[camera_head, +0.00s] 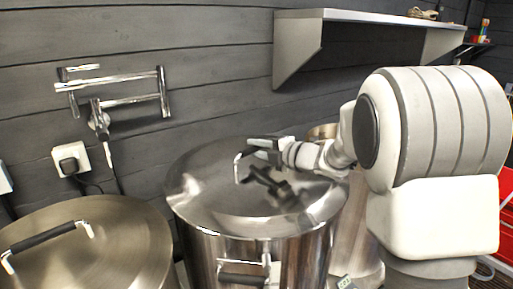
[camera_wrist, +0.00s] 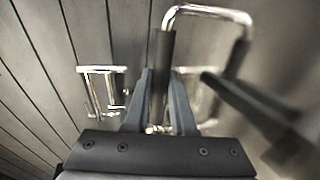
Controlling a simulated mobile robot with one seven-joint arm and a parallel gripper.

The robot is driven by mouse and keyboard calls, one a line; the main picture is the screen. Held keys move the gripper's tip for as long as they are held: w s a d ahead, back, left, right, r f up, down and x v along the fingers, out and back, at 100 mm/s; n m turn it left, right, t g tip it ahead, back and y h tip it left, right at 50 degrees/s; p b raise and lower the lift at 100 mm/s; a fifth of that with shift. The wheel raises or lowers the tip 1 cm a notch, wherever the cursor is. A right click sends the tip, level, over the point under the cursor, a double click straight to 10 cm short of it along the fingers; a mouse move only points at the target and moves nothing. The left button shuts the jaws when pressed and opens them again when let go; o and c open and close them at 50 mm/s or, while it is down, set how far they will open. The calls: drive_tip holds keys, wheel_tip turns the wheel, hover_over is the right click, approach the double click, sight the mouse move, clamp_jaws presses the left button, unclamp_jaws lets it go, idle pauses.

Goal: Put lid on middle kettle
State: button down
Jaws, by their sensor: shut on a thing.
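The middle kettle (camera_head: 255,255) is a shiny steel pot with a dark front handle. A round steel lid (camera_head: 210,185) lies level over its top. I cannot tell whether the lid rests fully on the rim or hovers slightly. My gripper (camera_head: 272,148) is shut on the lid's handle, a dark grip on chrome brackets. In the wrist view the grip (camera_wrist: 160,75) stands between my two fingers (camera_wrist: 163,105), with a chrome bracket (camera_wrist: 205,12) above. Dark reflections of the gripper and handle show on the lid.
A left kettle's lid (camera_head: 105,250) with its own handle is at the lower left, close by. Another kettle (camera_head: 325,132) is partly hidden behind my arm. A chrome wall pipe fitting (camera_head: 115,95), a socket (camera_head: 70,160) and a shelf (camera_head: 370,17) are on the dark plank wall.

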drive_tip(key=shift+r, duration=0.25)
drive_tip(key=c, duration=0.8)
unclamp_jaws()
drive_tip(key=shift+o, duration=0.6)
drive_tip(key=shift+s+f, duration=0.1)
drive_tip(key=shift+f, duration=0.25)
drive_tip(key=v, duration=1.7)
drive_tip(key=shift+s+d+r+b, duration=0.1)
drive_tip(key=shift+r+b, duration=0.2)
